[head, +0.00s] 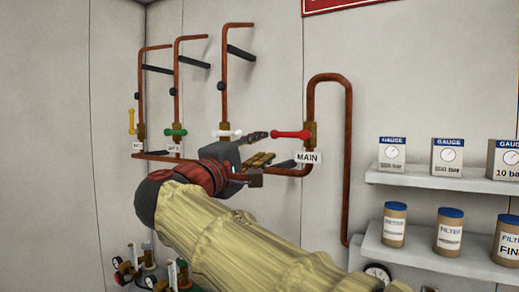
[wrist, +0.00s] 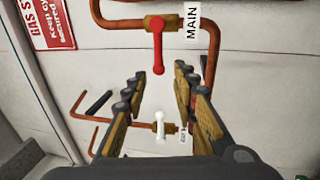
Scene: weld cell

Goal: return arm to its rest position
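My arm (head: 230,240), in a pale quilted sleeve, reaches out towards the pipes on the wall. My gripper (head: 282,150) is at its end, in front of the pipes and just below the red valve handle (head: 290,134) marked MAIN. In the wrist view my gripper (wrist: 160,72) has its two fingers apart with nothing held between them. The red handle (wrist: 158,50) and the white handle (wrist: 160,125) show in the gap beyond the fingers. I cannot tell how far the fingertips are from the red handle.
Copper pipes (head: 347,150) run along the wall. A white handle (head: 228,132) and a green handle (head: 175,132) lie sideways; a yellow handle (head: 131,121) stands upright. Shelves (head: 410,181) with gauge boxes and filter jars are at the right. Gauges and fittings (head: 130,270) sit low left.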

